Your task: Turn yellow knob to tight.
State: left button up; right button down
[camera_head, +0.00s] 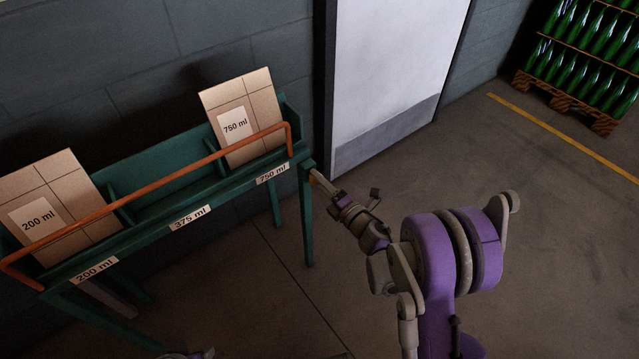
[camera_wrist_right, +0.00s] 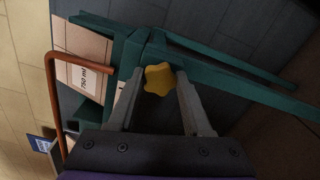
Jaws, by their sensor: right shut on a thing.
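The yellow knob (camera_wrist_right: 159,79) is a lobed star shape at the right end of the green rack (camera_head: 307,206). In the head view it is mostly hidden by my right gripper (camera_head: 317,179). In the wrist view my right gripper (camera_wrist_right: 158,80) has one finger on each side of the knob and is shut on it. The knob's tightness cannot be read from the frames. An orange rail (camera_head: 180,175) runs along the front of the rack, and its bent end shows near the knob in the wrist view (camera_wrist_right: 50,85).
A 200 ml carton (camera_head: 82,176) and a 750 ml carton (camera_head: 259,92) lean in the rack's end bays; the 375 ml bay (camera_head: 160,195) between them looks empty. A pale door (camera_head: 395,60) and bottle pallet (camera_head: 570,95) stand behind. The floor to the right is clear.

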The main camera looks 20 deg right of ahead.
jog(key=m+b, duration=0.2)
jog(key=m, duration=2.2)
jog(key=shift+a+f+b, duration=0.1)
jog(key=shift+a+b, duration=0.05)
jog(key=shift+b, duration=0.2)
jog(key=shift+s+m, duration=0.1)
jog(key=shift+m, duration=0.2)
jog(key=shift+c, duration=1.6)
grip_release()
jog(key=p+v, duration=0.1)
jog(key=v, duration=0.9)
jog(key=shift+s, duration=0.4)
jog(key=shift+w, duration=0.1)
